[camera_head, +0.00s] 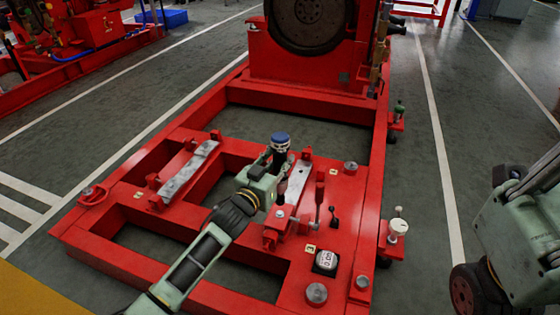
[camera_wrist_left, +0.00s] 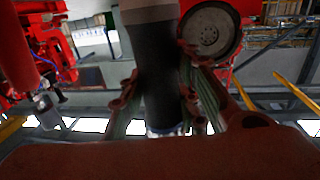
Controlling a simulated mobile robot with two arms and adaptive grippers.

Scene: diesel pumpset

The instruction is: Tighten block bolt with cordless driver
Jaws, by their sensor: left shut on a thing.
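My left gripper (camera_head: 276,166) is over the right-hand side of the red base frame (camera_head: 150,236), shut on a dark driver with a blue end (camera_head: 280,141). The driver stands roughly upright, blue end up, and its lower end comes down by the right metal block (camera_head: 297,184). I cannot tell whether its tip touches a bolt. A small pale bolt head (camera_head: 280,213) shows near that block's front end. In the left wrist view the driver's dark grip (camera_wrist_left: 160,75) stands between my fingers. My right arm shows at the right edge, but its gripper does not.
A second metal block (camera_head: 188,171) lies to the left. A large flywheel (camera_head: 306,22) rises behind. Open floor (camera_head: 415,150) lies right of the frame.

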